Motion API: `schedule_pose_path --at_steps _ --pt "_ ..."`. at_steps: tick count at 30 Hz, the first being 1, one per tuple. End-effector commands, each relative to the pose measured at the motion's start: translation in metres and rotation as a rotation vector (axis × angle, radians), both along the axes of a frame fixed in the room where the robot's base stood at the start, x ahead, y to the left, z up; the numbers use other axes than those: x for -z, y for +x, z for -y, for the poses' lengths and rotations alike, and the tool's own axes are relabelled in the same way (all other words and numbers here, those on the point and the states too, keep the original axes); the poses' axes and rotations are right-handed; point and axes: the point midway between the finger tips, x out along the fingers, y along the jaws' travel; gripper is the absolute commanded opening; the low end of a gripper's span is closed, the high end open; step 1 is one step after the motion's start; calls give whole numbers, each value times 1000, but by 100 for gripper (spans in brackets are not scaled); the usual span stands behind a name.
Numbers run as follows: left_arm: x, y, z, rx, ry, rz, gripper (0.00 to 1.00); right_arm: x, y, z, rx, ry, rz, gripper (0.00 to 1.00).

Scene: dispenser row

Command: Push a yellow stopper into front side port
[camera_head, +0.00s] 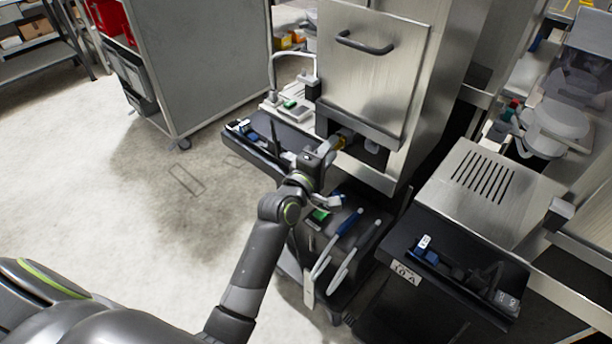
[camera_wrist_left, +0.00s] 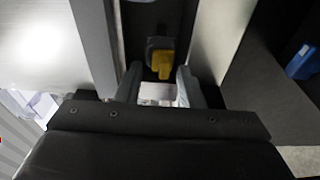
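A yellow stopper (camera_head: 341,140) shows at the dark recess under the steel dispenser's front panel (camera_head: 372,65). In the left wrist view the yellow stopper (camera_wrist_left: 162,64) is against a dark grey round piece (camera_wrist_left: 158,43), between two pale metal walls. I cannot tell how deep it sits, and the port itself is hidden. My left gripper (camera_head: 330,148) is at the recess, pointing at the stopper. In the wrist view the left gripper's fingers (camera_wrist_left: 160,82) are apart, with the stopper just beyond their tips and a gap between. My right gripper is not in view.
A narrow black tray (camera_head: 262,152) stands left of the gripper. Below it are blue- and white-handled tools (camera_head: 347,235). A steel unit with a slotted top (camera_head: 487,185) and a black tray (camera_head: 455,262) stand at the right. The floor at left is clear.

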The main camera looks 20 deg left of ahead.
Motion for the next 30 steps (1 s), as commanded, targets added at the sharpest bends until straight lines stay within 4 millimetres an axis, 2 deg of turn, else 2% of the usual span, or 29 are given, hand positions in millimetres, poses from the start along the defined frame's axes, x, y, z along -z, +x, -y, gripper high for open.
schedule_pose_path --at_steps 18,24,30 --pt "6 -122 -25 -2 -1 -2 34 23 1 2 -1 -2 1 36" --pt "5 -149 -30 0 -1 -2 34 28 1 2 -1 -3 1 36" --pt "4 -160 -32 0 1 -1 34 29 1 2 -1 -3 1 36"
